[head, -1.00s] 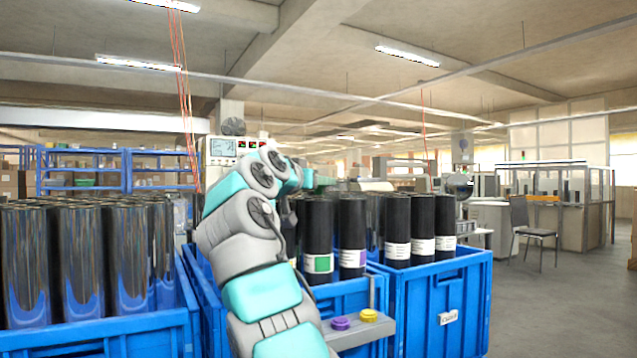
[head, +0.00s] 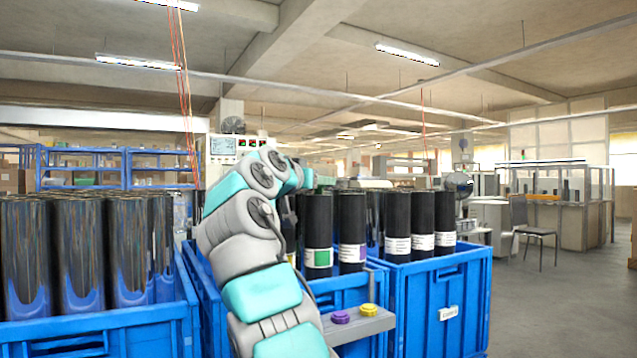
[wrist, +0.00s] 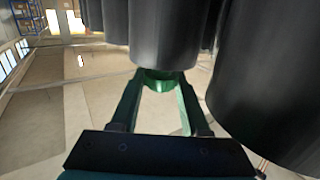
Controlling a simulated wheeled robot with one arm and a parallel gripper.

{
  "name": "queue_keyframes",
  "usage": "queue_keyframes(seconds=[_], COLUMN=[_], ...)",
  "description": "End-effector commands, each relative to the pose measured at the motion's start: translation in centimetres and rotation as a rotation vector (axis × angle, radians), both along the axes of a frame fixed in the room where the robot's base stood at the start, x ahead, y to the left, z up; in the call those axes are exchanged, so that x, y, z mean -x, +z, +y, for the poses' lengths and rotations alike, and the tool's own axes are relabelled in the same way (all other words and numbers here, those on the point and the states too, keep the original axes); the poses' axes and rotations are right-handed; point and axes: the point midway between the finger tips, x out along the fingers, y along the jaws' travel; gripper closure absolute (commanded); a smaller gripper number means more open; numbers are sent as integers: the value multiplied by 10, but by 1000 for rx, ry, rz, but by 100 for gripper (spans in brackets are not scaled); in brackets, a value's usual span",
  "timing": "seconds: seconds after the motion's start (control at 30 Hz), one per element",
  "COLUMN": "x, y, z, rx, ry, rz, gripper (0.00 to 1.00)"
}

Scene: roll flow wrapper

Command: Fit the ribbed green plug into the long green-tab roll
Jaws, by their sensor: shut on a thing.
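The green-tab roll (head: 318,232) is a black upright cylinder with a green and white label, in a blue crate in the head view. In the wrist view, the green fingers of my gripper (wrist: 162,88) are shut on the green plug (wrist: 162,83). The plug is in line with the end of a black roll (wrist: 163,40). I cannot tell whether it touches the roll or sits partly inside. No label shows on that roll. In the head view my gripper is mostly hidden behind my wrist.
A purple-tab roll (head: 352,225) stands right beside the green-tab roll. A purple plug (head: 340,317) and a yellow plug (head: 369,310) sit on a grey shelf (head: 372,327). Shiny rolls (head: 80,255) fill the left crate; black rolls (head: 397,225) fill the right one.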

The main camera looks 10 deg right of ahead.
Motion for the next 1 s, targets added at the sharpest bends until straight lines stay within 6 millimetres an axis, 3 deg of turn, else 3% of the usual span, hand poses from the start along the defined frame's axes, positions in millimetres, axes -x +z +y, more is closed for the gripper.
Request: queue_keyframes(seconds=[0.87,0.9,1.0], x=[0,0,0], y=[-11,-11,-11], z=[0,0,0], rx=[0,0,0], ry=[0,0,0], rz=[0,0,0], gripper=[100,52,42])
